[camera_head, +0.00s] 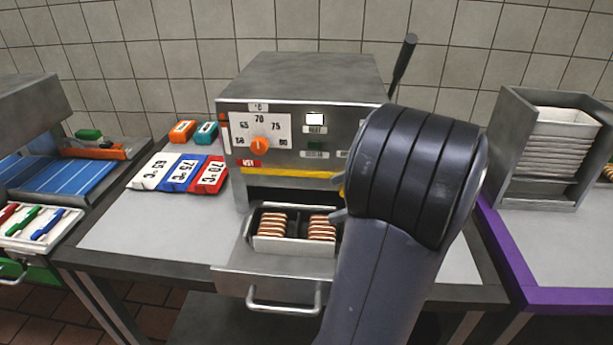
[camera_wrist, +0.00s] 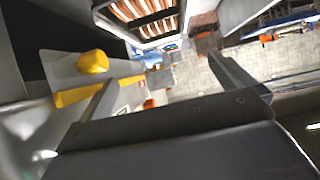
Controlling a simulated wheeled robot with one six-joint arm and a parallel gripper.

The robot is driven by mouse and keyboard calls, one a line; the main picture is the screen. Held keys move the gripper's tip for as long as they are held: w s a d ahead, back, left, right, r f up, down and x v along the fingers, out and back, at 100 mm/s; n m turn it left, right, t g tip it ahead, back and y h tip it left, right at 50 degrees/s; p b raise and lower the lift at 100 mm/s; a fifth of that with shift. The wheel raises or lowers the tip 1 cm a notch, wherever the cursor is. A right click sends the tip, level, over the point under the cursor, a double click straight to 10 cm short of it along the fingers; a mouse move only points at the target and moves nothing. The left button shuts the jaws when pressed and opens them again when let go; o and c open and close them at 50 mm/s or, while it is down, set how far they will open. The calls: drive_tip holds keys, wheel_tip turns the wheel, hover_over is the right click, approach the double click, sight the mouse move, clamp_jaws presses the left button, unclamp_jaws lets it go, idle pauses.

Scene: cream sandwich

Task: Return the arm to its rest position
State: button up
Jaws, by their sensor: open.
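My arm (camera_head: 408,190) rises in front of the machine's right side in the head view. It hides most of my gripper (camera_head: 338,200), of which small grey tips show just right of the open drawer. In the wrist view my gripper (camera_wrist: 172,85) has its two fingers wide apart, with nothing held between them. The drawer (camera_head: 280,268) is pulled out of the grey machine (camera_head: 300,90) and carries a metal tray (camera_head: 293,245) with two rows of brown-and-cream sandwich pieces. The tray also shows at the top of the wrist view (camera_wrist: 163,42), close to the fingers.
Temperature cards (camera_head: 180,173) lie left of the machine. A black lever (camera_head: 403,62) rises behind it on the right. A grey rack (camera_head: 545,150) with stacked trays stands on the purple-edged table (camera_head: 560,297). A pen tray (camera_head: 38,228) is at far left. The counter's left front is clear.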

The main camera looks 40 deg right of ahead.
drive_tip(key=x, duration=0.3)
drive_tip(key=p+x, duration=0.1)
drive_tip(key=x, duration=0.3)
drive_tip(key=r+p+x, duration=0.1)
drive_tip(key=x, duration=0.2)
drive_tip(key=shift+w+a+f, duration=0.1)
drive_tip(key=shift+w+a, duration=0.2)
drive_tip(key=shift+r+p, duration=0.3)
drive_tip(key=shift+p, duration=0.2)
drive_tip(key=shift+f, duration=0.25)
drive_tip(key=shift+f+b, duration=0.7)
drive_tip(key=shift+b, duration=0.45)
drive_tip(key=v, duration=1.1)
drive_tip(key=shift+s+d+r+b, duration=0.1)
drive_tip(key=shift+d+b, duration=0.05)
drive_tip(key=shift+b, duration=0.25)
drive_tip(key=x, duration=0.3)
drive_tip(key=p+x, duration=0.1)
drive_tip(key=x, duration=0.3)
drive_tip(key=r+p+x, duration=0.1)
drive_tip(key=x, duration=0.2)
drive_tip(key=shift+w+a+f, duration=0.25)
drive_tip(key=shift+w+a, duration=0.15)
drive_tip(key=shift+a, duration=0.05)
wheel_tip(320, 180, up, 5)
drive_tip(key=p, duration=0.8)
drive_tip(key=shift+r, duration=0.2)
